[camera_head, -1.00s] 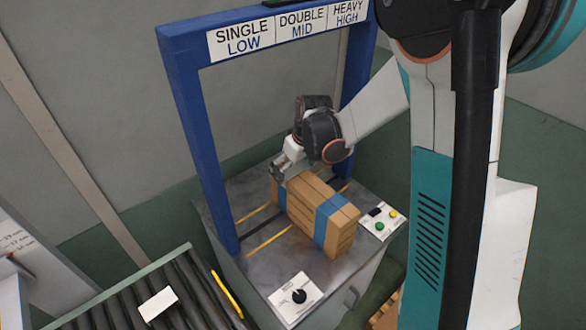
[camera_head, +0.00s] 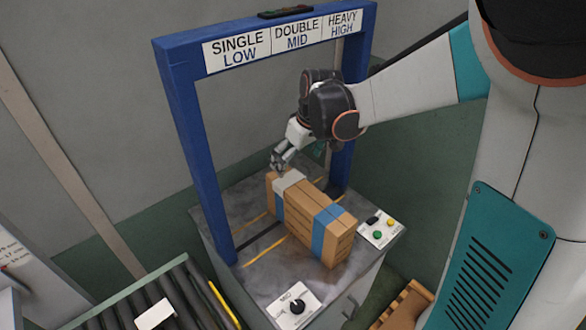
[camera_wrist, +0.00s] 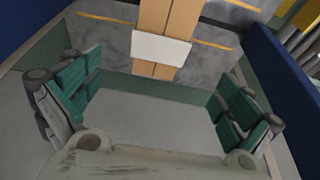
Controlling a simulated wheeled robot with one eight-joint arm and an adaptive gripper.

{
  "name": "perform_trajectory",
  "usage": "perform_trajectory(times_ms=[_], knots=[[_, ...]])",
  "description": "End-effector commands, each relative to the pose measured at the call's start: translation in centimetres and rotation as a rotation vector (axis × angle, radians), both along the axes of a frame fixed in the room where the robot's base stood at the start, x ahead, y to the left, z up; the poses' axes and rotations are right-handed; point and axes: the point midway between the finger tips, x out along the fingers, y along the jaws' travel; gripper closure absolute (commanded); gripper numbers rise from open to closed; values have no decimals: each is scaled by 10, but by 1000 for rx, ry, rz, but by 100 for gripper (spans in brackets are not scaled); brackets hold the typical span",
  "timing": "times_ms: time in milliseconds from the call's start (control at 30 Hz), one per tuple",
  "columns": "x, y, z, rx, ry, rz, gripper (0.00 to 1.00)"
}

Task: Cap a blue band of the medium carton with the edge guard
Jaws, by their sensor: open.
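The brown carton (camera_head: 302,214) stands on the grey table under a blue arch and has two blue bands. The near band (camera_head: 324,228) is bare. The pale edge guard (camera_head: 288,180) lies over the top edge at the far band (camera_head: 279,204), covering that band's upper part. In the wrist view the edge guard (camera_wrist: 160,48) lies across the carton (camera_wrist: 168,14) as a white rectangle. My gripper (camera_head: 280,160) is just above and behind the guard, apart from it. In the wrist view my gripper (camera_wrist: 158,100) has its fingers wide apart with nothing between them.
The blue arch (camera_head: 196,160) with its SINGLE, DOUBLE and HEAVY sign (camera_head: 284,38) frames the table (camera_head: 225,205). A knob panel (camera_head: 293,304) and a button panel (camera_head: 381,230) sit at the table's edges. A roller conveyor (camera_head: 185,290) is at lower left.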

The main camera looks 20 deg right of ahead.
Motion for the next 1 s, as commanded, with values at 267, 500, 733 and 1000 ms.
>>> perform_trajectory(times_ms=[267,500,733,1000], knots=[[-6,-3,21,0,0,0,1],[-6,-3,22,0,0,0,1],[-6,-3,22,0,0,0,1],[-34,1,43,-4,-32,-46,1]])
